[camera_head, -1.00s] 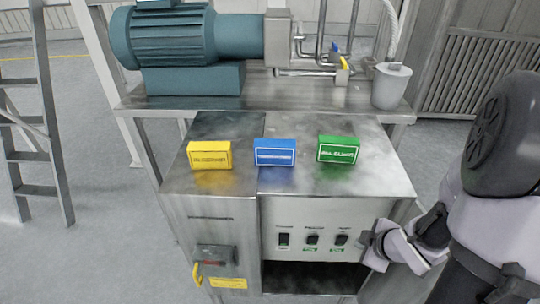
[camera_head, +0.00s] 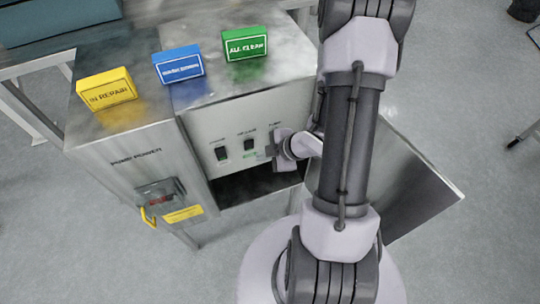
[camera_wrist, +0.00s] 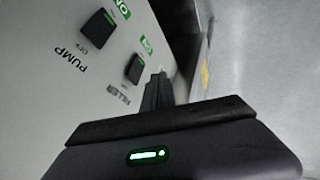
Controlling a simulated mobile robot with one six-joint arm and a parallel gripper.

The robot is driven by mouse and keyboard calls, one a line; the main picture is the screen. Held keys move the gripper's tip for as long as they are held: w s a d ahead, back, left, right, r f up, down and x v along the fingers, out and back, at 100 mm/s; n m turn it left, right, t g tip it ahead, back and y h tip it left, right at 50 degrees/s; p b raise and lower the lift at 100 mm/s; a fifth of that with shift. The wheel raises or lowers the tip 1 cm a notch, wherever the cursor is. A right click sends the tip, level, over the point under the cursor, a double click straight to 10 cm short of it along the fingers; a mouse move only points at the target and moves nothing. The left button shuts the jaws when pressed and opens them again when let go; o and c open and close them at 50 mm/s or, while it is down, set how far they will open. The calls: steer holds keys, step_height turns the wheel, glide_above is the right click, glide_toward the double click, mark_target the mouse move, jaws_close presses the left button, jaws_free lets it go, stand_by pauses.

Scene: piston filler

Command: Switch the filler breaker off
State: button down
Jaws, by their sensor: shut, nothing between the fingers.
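The switch panel (camera_head: 235,125) is on the front of the steel cabinet. A black rocker switch on its left (camera_head: 221,153) and one in the middle (camera_head: 249,144) show; my gripper hides the right one. In the wrist view one switch (camera_wrist: 98,30) is labelled PUMP. A second switch (camera_wrist: 134,68), with a blurred label that may read FILLER, is nearer my fingers. Green ON labels sit by both. I cannot tell their rocker positions. My gripper (camera_head: 271,150) is shut and empty at the panel's right. Its fingertips (camera_wrist: 160,78) are close beside the second switch; contact is unclear.
Yellow IN REPAIR (camera_head: 107,90), blue (camera_head: 178,66) and green ALL CLEAR (camera_head: 245,43) blocks stand on the cabinet top. A disconnect box (camera_head: 161,194) with a yellow handle is at lower left. An open bay (camera_head: 245,185) lies below the panel. An open door panel (camera_head: 410,200) is at right.

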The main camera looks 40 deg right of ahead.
mark_target(247, 143)
steer(key=w, duration=0.1)
steer(key=w+f, duration=0.1)
steer(key=w, duration=0.3)
steer(key=shift+w+d+f+b, duration=0.2)
steer(key=shift+w+f+b, duration=0.05)
steer(key=shift+f+b, duration=0.1)
steer(key=shift+w+d+r+p, duration=0.1)
steer(key=shift+w+r+p, duration=0.05)
steer(key=shift+w+p, duration=0.15)
steer(key=shift+r, duration=0.1)
steer(key=shift+r+p, duration=0.75)
steer(key=shift+p, duration=0.05)
